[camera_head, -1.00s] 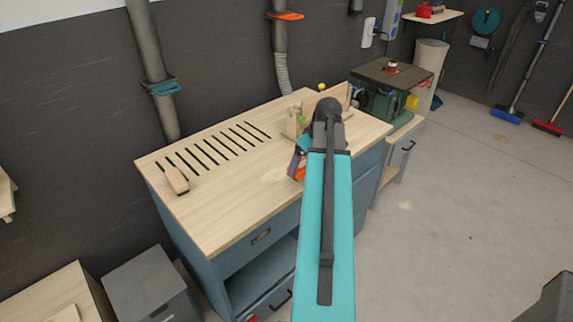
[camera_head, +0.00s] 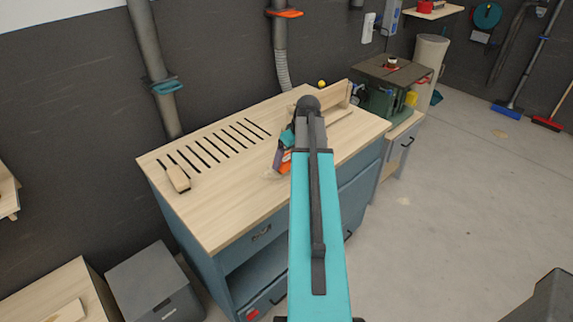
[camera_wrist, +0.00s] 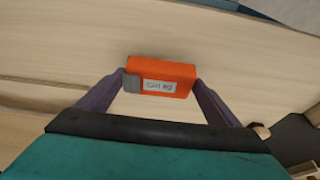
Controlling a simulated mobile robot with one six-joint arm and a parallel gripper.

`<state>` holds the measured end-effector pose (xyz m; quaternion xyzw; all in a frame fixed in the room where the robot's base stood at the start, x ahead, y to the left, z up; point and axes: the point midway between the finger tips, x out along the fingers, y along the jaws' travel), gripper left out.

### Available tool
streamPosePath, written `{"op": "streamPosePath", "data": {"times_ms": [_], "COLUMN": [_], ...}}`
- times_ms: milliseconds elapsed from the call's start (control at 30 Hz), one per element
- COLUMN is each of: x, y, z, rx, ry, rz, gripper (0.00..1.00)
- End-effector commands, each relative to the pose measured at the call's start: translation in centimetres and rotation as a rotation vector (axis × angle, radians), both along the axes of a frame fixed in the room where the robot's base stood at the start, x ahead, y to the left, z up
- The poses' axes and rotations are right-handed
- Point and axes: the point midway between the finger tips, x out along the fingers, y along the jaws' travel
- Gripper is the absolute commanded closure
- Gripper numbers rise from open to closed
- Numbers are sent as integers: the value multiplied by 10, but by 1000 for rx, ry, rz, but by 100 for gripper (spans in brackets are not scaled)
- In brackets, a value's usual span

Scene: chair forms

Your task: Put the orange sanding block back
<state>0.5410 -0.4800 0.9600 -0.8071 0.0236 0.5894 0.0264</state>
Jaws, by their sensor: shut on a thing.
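The orange sanding block (camera_wrist: 162,70) is in the wrist view, with a white handwritten label on its front and a grey patch at its left end. My gripper (camera_wrist: 160,88) is shut on it, one purple finger at each end. In the head view the block (camera_head: 286,156) shows partly beside my arm, over the wooden bench top (camera_head: 235,215); its gap to the wood is hard to judge. My gripper (camera_head: 280,158) is partly hidden there. The bench top has a row of dark slots (camera_head: 213,145). A pale wooden block (camera_head: 178,179) sits at the left slots.
A wooden fence-like board (camera_head: 338,93) stands at the bench's back right, partly behind my arm. A green machine (camera_head: 380,98) stands beyond it. Grey ducts (camera_head: 152,75) run down the wall behind. The bench's front left is clear.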

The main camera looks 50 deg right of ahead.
Motion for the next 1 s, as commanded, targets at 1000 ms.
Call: {"op": "streamPosePath", "data": {"times_ms": [1000], "x": [0], "y": [0], "z": [-31], "rx": [1], "ry": [0], "rz": [0], "gripper": [0]}}
